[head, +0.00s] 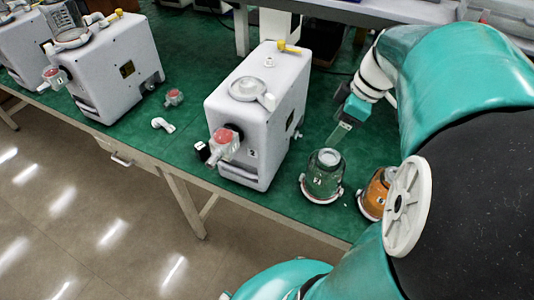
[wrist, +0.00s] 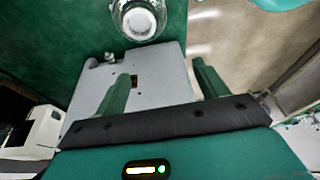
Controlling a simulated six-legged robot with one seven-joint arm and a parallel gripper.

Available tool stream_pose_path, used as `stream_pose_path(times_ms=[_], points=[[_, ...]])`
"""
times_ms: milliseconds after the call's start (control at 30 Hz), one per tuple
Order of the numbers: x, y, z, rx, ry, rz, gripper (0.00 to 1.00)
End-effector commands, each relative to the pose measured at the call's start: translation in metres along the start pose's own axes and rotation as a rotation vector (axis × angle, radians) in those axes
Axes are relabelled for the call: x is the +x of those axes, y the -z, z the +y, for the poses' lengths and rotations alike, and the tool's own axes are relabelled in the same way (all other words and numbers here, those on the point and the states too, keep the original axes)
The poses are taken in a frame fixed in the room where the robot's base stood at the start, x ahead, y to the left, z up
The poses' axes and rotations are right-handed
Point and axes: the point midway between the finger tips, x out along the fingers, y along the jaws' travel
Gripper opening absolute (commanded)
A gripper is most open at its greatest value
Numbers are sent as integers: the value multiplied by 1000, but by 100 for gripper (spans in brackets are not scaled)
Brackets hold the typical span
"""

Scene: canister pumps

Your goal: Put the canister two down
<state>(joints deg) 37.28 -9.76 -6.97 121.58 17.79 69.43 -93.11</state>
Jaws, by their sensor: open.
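A clear, greenish glass canister (head: 323,178) with a pale lid stands upright on the green tabletop, right of the nearest white pump (head: 255,118). A second canister (head: 374,194) with orange contents stands to its right, partly hidden by my arm. I cannot read which one is number two. My gripper (head: 340,134) is open and empty, above and behind the clear canister and apart from it. In the wrist view, a clear round canister (wrist: 139,18) shows at the top edge, beyond the spread fingers (wrist: 160,84). A pale pump body lies between and behind the fingers.
Two more white pumps (head: 105,65) stand at the left. A loose white elbow fitting (head: 163,125) and a small red-topped part (head: 174,97) lie on the green tabletop (head: 190,105). The table's front edge runs close to both canisters. A grey shelf (head: 370,10) is at the back.

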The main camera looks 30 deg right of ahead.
Motion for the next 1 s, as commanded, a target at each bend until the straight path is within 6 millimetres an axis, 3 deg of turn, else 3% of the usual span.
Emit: stream_pose_path(times_ms=[33, 200, 400, 533, 700, 1000], points=[[1, 19, -16, 32, -22, -16, 72], [8, 64, -64, 219, -117, -41, 72], [16, 99, -122, 434, -237, 22, 72], [20, 112, -153, 558, -288, 100, 72], [22, 118, -174, 655, -312, 174, 72], [23, 118, -175, 678, -313, 183, 72]])
